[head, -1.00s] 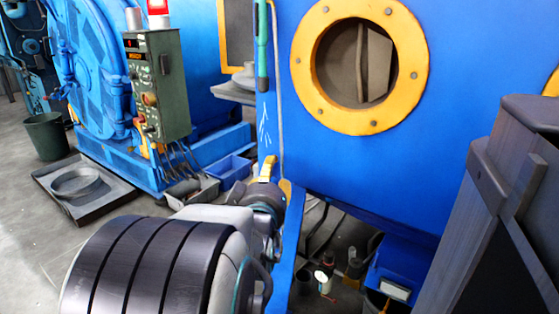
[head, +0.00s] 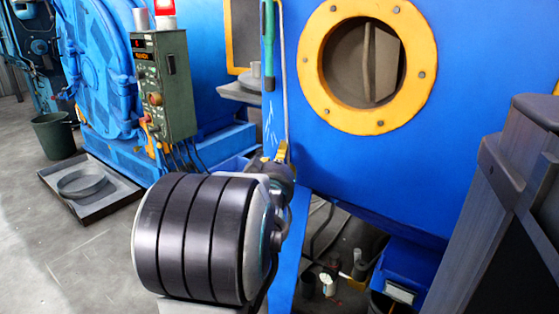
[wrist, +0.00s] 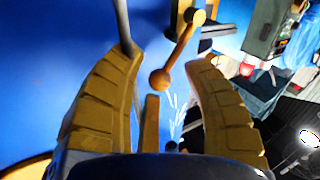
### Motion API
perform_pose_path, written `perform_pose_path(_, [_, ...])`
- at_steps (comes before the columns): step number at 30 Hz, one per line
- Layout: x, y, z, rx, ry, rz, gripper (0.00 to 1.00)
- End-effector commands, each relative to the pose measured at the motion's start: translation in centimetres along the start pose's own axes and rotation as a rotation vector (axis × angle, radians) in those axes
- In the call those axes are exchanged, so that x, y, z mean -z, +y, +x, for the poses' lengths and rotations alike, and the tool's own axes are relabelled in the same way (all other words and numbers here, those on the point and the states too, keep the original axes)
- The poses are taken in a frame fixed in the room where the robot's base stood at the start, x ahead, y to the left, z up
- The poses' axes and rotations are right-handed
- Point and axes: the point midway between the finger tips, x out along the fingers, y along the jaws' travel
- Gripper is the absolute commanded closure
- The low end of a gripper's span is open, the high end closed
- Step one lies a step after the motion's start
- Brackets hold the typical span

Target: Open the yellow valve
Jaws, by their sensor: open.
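The yellow valve shows in the wrist view as a brownish-yellow lever (wrist: 181,50) with a round knob at its lower end. It stands before the blue panel. My gripper (wrist: 165,62) is open, with one ribbed finger on each side of the knob. The knob lies between the fingers; I cannot tell whether either touches it. In the head view my gripper (head: 280,156) is a small yellow patch by the blue panel, beyond my dark arm. I cannot tell the valve apart there, as my arm partly hides that spot.
The blue panel (head: 330,170) carries a yellow ringed porthole (head: 311,62). A green control box (head: 165,85) stands to the left. A grey pipe (head: 286,110) runs down the panel edge. Bottles and a blue bin lie beneath. Open floor (head: 70,250) is at left.

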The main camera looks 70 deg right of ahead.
Motion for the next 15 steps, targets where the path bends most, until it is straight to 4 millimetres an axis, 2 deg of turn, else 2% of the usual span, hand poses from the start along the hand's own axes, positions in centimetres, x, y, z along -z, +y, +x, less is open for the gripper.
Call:
perform_pose_path(13, [0.02, 0.01, 0.50, 0.000, 0.000, 0.000, 0.54])
perform_pose_path(15, [0.02, 0.01, 0.49, 0.000, 0.000, 0.000, 0.60])
